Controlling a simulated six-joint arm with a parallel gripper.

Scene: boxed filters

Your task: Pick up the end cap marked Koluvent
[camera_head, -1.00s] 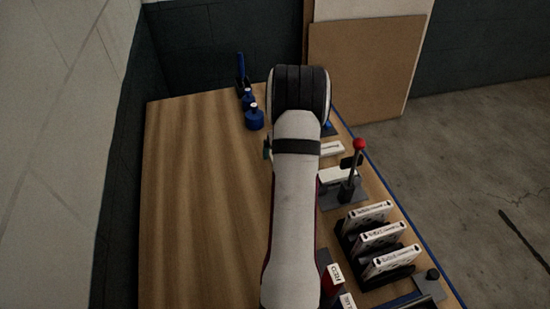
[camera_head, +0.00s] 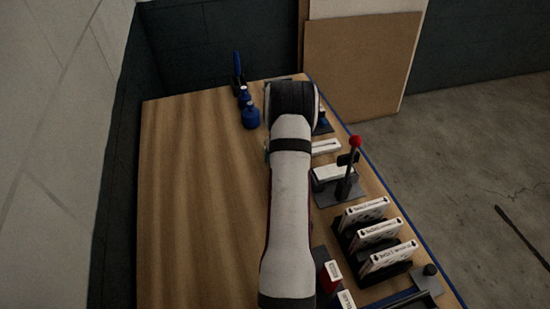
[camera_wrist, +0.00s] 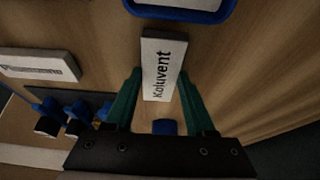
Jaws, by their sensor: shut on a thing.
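The end cap marked Koluvent (camera_wrist: 162,68) is a white block with dark lettering, seen in the wrist view between the green fingers of my gripper (camera_wrist: 163,95). My gripper is shut on it, with one finger along each side. Wood tabletop shows around the cap; I cannot tell whether it is clear of the table. In the head view my own arm hides the gripper and the cap.
A blue-rimmed tray (camera_wrist: 185,15) lies just beyond the cap. A white labelled box (camera_wrist: 38,66) and blue knobbed parts (camera_wrist: 75,115) are at the left. A red-knobbed lever press (camera_head: 345,175) and racked boxes (camera_head: 375,233) line the right edge. The table's left is clear.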

